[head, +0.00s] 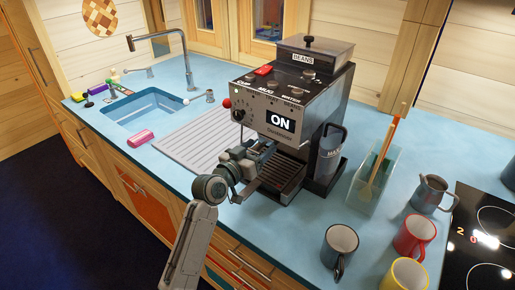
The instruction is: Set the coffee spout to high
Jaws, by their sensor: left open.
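The coffee machine (322,97) stands on the blue counter in the middle of the head view. Its front screen reads ON, and its bean hopper is on top. My left gripper (262,153) is open at the machine's front, just below the screen and above the drip tray (287,178). The gripper covers the spout area, so I cannot tell the spout's height or whether the fingers touch it. My right gripper is out of view.
A milk container (329,155) stands at the machine's right side. A clear utensil holder (373,183), a grey jug (429,194) and blue (340,250), red (413,238) and yellow (406,274) mugs are farther right. A ribbed drainboard (200,146) and sink lie left.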

